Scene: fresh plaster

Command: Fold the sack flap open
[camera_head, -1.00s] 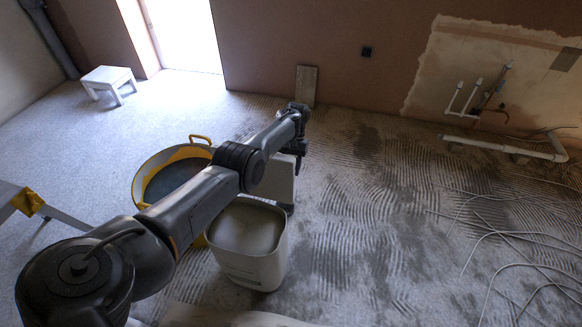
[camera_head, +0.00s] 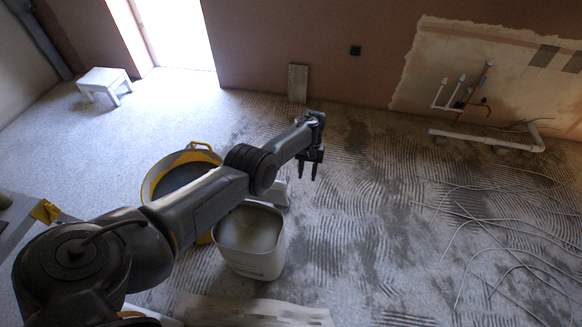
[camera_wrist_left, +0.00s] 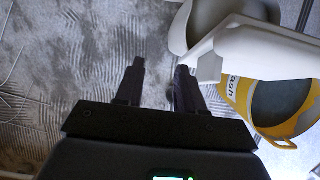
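My left gripper (camera_head: 308,175) hangs over the bare floor, right of the white bucket, fingers pointing down. In the left wrist view its two fingers (camera_wrist_left: 160,68) stand apart with nothing between them. A pale, flat, paper-like thing (camera_head: 250,313) lies at the bottom edge of the head view. It may be the sack, but most of it is cut off and I cannot make out a flap. The gripper is well apart from it. My right gripper is not in view.
A white bucket (camera_head: 250,262) and a yellow-rimmed tub (camera_head: 150,183) stand beneath my left arm. A pale block (camera_head: 280,193) is beside the bucket. A white stool (camera_head: 104,80) is far left. Loose cables (camera_head: 500,235) lie right. The middle floor is clear.

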